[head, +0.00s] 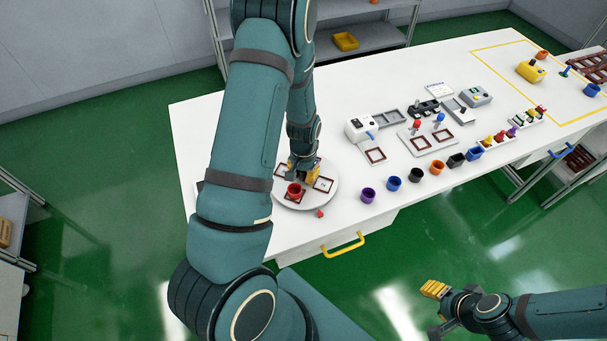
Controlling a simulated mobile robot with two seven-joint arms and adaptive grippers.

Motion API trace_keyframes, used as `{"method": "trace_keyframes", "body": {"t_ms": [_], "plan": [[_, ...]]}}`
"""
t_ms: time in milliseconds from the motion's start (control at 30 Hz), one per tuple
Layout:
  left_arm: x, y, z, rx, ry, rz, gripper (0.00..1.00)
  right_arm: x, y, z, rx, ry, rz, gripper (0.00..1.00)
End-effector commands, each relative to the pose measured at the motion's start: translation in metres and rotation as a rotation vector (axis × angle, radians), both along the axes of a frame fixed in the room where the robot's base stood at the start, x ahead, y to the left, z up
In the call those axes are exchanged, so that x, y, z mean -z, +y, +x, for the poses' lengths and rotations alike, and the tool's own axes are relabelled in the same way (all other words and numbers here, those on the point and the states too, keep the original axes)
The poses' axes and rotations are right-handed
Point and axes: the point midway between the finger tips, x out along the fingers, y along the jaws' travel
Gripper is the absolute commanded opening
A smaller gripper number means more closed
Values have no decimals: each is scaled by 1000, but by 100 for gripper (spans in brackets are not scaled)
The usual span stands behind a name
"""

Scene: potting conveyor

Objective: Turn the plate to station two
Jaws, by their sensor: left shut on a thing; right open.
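The round plate (331,192) lies at the left part of the white table, with dark red square frames on it. A red pot (294,189) stands on the plate near its front left. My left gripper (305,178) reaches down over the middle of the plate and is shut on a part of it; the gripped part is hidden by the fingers. A small red marker (320,213) sits at the plate's front edge. My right gripper (436,306) is open and empty, over the floor in front of the table.
Purple, blue, black and orange pots (368,195) line the table's front edge. A grey board with red and blue knobs (428,138) and small machines (361,127) stand behind them. A yellow handle (343,245) juts from the table front. A yellow-outlined area (500,52) lies far right.

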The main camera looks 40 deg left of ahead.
Motion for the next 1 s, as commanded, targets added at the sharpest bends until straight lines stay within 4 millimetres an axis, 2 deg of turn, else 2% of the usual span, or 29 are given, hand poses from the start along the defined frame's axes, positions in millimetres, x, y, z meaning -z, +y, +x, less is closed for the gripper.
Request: {"method": "trace_keyframes", "body": {"t_ms": [1000], "plan": [[2,0,-2,507,6,-3,0,24,1,0,1,1,-5,47]]}}
